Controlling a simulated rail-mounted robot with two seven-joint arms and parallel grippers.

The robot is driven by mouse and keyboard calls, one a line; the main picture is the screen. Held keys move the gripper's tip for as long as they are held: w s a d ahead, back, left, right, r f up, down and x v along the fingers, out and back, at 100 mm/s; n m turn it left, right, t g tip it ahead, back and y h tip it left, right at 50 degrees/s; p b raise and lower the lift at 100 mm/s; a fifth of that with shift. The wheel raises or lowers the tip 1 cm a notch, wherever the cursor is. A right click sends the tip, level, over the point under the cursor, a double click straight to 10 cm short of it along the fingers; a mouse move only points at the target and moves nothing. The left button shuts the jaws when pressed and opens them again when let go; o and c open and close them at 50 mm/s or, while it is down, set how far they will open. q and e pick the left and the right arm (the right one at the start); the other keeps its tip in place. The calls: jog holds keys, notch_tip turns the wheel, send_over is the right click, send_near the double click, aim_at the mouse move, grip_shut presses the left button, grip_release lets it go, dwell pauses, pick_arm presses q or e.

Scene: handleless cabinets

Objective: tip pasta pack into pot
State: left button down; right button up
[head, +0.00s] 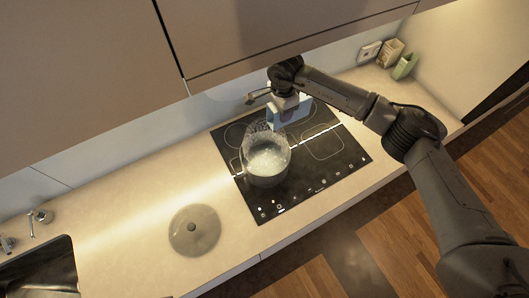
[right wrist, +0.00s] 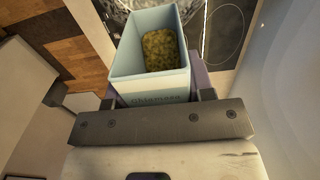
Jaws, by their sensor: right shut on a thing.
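The pasta pack (right wrist: 150,84) is a light blue open-topped box with lettering on its side and a yellow-green mass of pasta inside. My right gripper (right wrist: 158,92) is shut on it. In the head view my right gripper (head: 287,103) holds the pack (head: 301,109) above the hob, just behind the pot. The pot (head: 267,164) is see-through, with pale cloudy liquid in it, and stands on the hob. Part of the pot's rim (right wrist: 128,5) shows at the top of the right wrist view. My left gripper is not in view.
The black hob (head: 345,158) is set in a beige counter (head: 130,215). A round lid (head: 194,238) lies on the counter left of the hob. A sink (head: 40,272) is at the lower left. Boxes (head: 404,66) stand at the back right. Upper cabinets (head: 280,35) overhang the back.

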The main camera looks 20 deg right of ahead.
jog(key=shift+a+r+h, duration=0.2)
jog(key=shift+h, duration=0.2)
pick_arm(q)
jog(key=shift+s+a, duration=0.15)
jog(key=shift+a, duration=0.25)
pick_arm(e)
jog(key=shift+a+r+h, duration=0.15)
jog(key=shift+a+h, duration=0.15)
jog(key=shift+h, duration=0.3)
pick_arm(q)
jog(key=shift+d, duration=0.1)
pick_arm(e)
jog(key=shift+a+h, duration=0.2)
jog(key=shift+h, duration=0.1)
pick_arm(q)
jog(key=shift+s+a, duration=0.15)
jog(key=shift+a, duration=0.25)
pick_arm(e)
jog(key=shift+s+a+r+h, duration=0.1)
jog(key=shift+a+r+h, duration=0.1)
jog(key=shift+h, duration=0.1)
jog(key=shift+a+h, duration=0.25)
jog(key=shift+h, duration=0.15)
dwell(0.3)
